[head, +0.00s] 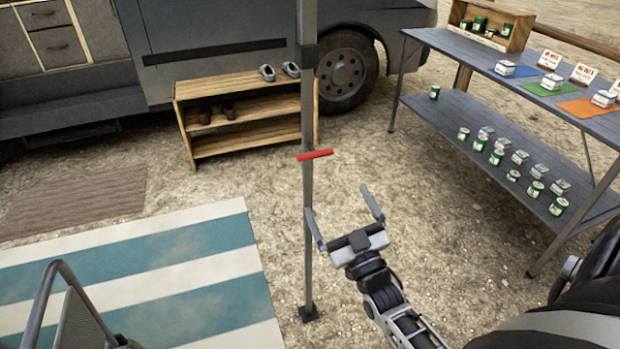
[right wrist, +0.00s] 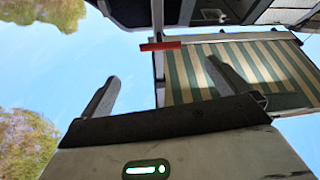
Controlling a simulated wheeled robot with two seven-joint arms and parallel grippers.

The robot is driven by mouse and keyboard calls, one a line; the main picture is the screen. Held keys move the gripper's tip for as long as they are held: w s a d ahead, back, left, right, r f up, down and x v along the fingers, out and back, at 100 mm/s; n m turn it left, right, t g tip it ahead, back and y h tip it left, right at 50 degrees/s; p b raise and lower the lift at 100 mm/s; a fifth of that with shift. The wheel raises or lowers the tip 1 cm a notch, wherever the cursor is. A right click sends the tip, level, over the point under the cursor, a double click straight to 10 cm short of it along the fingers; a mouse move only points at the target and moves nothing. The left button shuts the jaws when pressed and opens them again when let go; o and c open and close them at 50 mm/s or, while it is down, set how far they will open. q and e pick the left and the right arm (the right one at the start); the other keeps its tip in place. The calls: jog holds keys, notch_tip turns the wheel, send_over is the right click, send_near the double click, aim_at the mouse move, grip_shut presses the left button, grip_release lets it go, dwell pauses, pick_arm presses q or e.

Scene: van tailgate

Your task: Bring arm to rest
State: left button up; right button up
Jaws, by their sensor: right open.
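My right gripper (head: 343,217) is open and empty in the head view, its two fingers spread wide. It is in the air just right of a grey upright pole (head: 308,220), its left finger close to the pole in the picture; I cannot tell whether they touch. In the right wrist view the gripper (right wrist: 165,95) also shows open with nothing between its fingers. A red bar (head: 315,155) sits across the pole above the gripper, and it also shows in the right wrist view (right wrist: 160,46). My left gripper is not in view.
A table with a lower shelf (head: 455,134) holding cans and boxes stands at the right. A wooden shoe rack (head: 245,122) stands by the van (head: 220,25). A striped mat (head: 130,262) lies at the left. A striped awning (right wrist: 240,72) shows in the right wrist view.

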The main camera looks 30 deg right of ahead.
pick_arm(q)
jog(key=p, duration=0.1)
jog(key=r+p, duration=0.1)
jog(key=p, duration=0.1)
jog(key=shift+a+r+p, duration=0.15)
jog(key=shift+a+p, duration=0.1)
jog(key=shift+p, duration=0.05)
pick_arm(e)
jog(key=s+a+f+g+y, duration=0.2)
jog(key=s+a+g, duration=0.3)
jog(key=a, duration=0.4)
jog(key=s+a+f+n+g+y, duration=0.1)
jog(key=s+a+f+g+y, duration=0.2)
jog(key=a, duration=0.6)
jog(key=s+g+y, duration=0.2)
jog(key=s+g, duration=0.1)
jog(key=s, duration=0.1)
jog(key=shift+s+a+f+n+g, duration=0.3)
jog(key=shift+s+f, duration=0.05)
jog(key=shift+s, duration=0.05)
